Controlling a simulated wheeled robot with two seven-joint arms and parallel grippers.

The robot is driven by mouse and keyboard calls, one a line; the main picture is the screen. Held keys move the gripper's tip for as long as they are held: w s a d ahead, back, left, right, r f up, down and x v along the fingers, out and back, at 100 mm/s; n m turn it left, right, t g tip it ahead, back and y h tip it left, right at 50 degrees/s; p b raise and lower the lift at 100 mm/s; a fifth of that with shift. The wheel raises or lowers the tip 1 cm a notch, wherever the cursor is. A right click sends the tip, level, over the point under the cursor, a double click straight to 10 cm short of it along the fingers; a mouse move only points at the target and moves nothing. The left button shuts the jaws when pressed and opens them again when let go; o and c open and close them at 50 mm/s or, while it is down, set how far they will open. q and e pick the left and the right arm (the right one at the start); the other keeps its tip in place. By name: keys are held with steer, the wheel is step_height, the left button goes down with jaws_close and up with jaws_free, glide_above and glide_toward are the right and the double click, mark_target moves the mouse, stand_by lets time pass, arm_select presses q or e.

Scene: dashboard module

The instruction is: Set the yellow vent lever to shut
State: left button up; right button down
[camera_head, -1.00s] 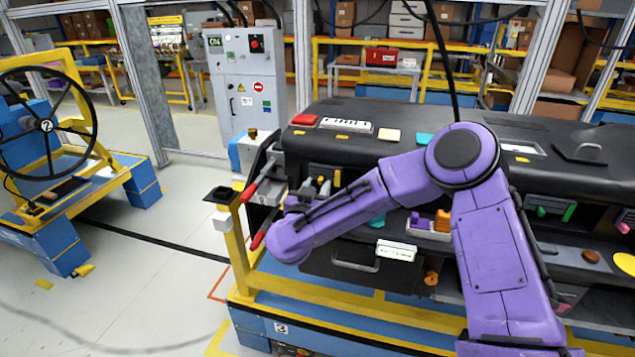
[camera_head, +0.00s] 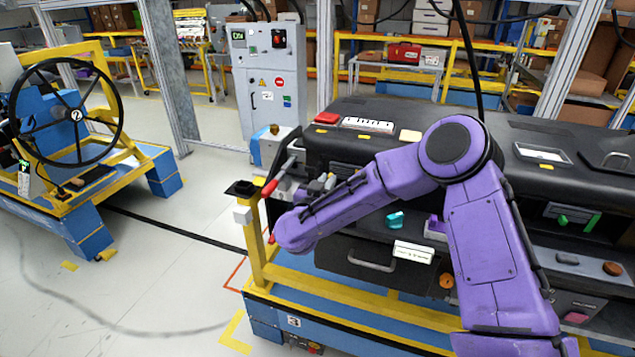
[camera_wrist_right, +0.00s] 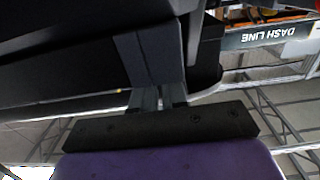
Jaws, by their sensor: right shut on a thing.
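I cannot make out the yellow vent lever in either view; my purple right arm covers part of the dashboard module's (camera_head: 340,150) front. My right gripper (camera_wrist_right: 158,62) shows in the right wrist view, its dark fingers close together against the dark module. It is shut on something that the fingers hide. In the head view the forearm crosses the left part of the module, and I cannot tell the fingertips there. My left gripper is in neither view.
Red-tipped levers (camera_head: 270,187) stand by the module's left end. A yellow frame (camera_head: 258,240) runs below it, with a silver drawer handle (camera_head: 371,263) above. A grey control cabinet (camera_head: 264,75) stands behind.

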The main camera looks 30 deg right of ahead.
steer(key=shift+s, duration=0.1)
steer(key=c, duration=1.2)
jaws_free()
steer(key=shift+o, duration=0.2)
steer(key=shift+s+a, duration=0.15)
steer(key=shift+a, duration=0.05)
steer(key=b+v, duration=0.3)
steer(key=v, duration=0.7)
